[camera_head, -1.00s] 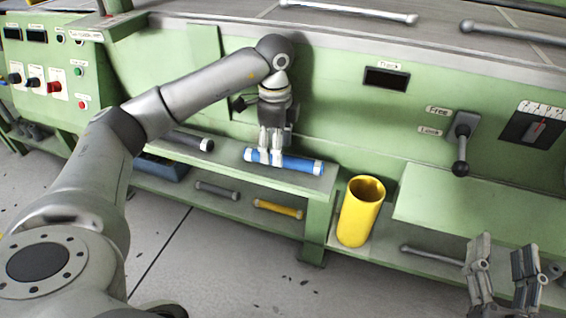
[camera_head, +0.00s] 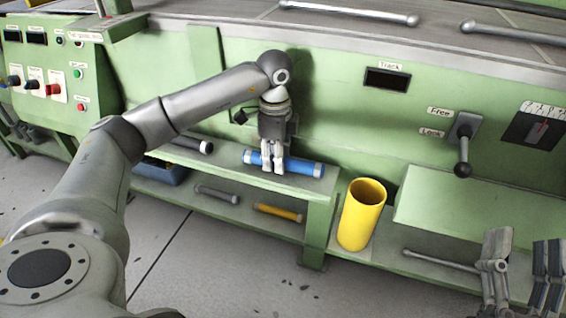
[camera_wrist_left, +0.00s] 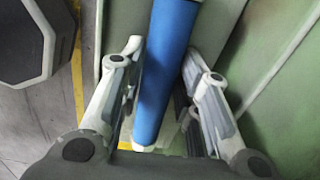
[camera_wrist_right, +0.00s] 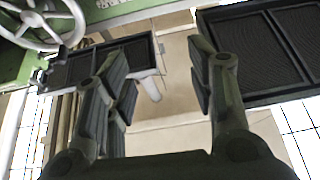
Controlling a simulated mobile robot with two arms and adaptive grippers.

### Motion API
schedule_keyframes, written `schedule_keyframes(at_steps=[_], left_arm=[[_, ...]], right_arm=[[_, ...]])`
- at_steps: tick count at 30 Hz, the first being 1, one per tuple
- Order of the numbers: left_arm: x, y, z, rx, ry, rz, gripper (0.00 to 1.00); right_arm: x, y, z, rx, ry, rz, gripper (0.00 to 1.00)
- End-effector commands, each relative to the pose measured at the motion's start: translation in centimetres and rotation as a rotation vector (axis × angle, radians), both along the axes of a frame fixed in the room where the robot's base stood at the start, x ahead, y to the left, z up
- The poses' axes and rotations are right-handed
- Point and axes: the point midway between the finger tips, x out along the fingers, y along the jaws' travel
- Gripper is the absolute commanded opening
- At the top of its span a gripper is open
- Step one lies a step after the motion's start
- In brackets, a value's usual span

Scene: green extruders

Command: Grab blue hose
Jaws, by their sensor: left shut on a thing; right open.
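The blue hose (camera_head: 301,167) is a short blue tube with pale end caps. It lies on the green upper shelf of the bench in the head view. My left gripper (camera_head: 272,170) comes down from above and is shut on the hose, left of its middle, hiding that part. In the left wrist view the blue hose (camera_wrist_left: 165,75) runs between the two fingers of the left gripper (camera_wrist_left: 163,105). My right gripper (camera_head: 523,265) is open and empty at the lower right. It also shows open in the right wrist view (camera_wrist_right: 165,85).
A yellow cylinder (camera_head: 361,215) stands right of the shelf. A dark tube (camera_head: 192,143) lies left of the hose. Grey (camera_head: 216,194) and yellow (camera_head: 278,212) tubes lie on the lower shelf. A lever (camera_head: 463,150) juts from the green panel. The floor in front is clear.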

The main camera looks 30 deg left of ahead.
Motion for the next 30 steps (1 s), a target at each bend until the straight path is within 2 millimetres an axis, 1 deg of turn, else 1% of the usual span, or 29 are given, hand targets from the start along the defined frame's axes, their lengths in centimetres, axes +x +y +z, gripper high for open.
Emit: schedule_keyframes(at_steps=[1,3,12,16,23,27,30], left_arm=[[0.0,0.0,0.0,0.000,0.000,0.000,0.10],[0.0,0.0,0.0,-0.001,0.000,0.000,0.03],[0.0,0.0,0.1,-0.001,0.000,0.000,0.03],[0.0,0.0,0.5,-0.001,-0.001,0.000,0.03],[0.1,0.0,1.9,-0.002,-0.002,0.000,0.03],[0.1,0.0,3.3,-0.002,-0.002,0.000,0.03],[-0.7,0.9,4.8,0.001,-0.003,0.003,0.03]], right_arm=[[0.0,0.0,0.0,0.000,0.000,0.000,0.50],[0.0,0.0,0.0,0.000,0.000,0.000,0.50],[0.0,0.0,0.0,-0.001,0.004,0.000,0.50],[0.3,0.1,-0.4,-0.008,0.031,-0.001,0.50],[1.3,-0.2,-2.9,-0.051,0.181,-0.013,0.50],[1.8,-0.4,-5.5,-0.089,0.324,-0.020,0.50],[1.9,-0.7,-7.6,-0.120,0.439,-0.027,0.50]])
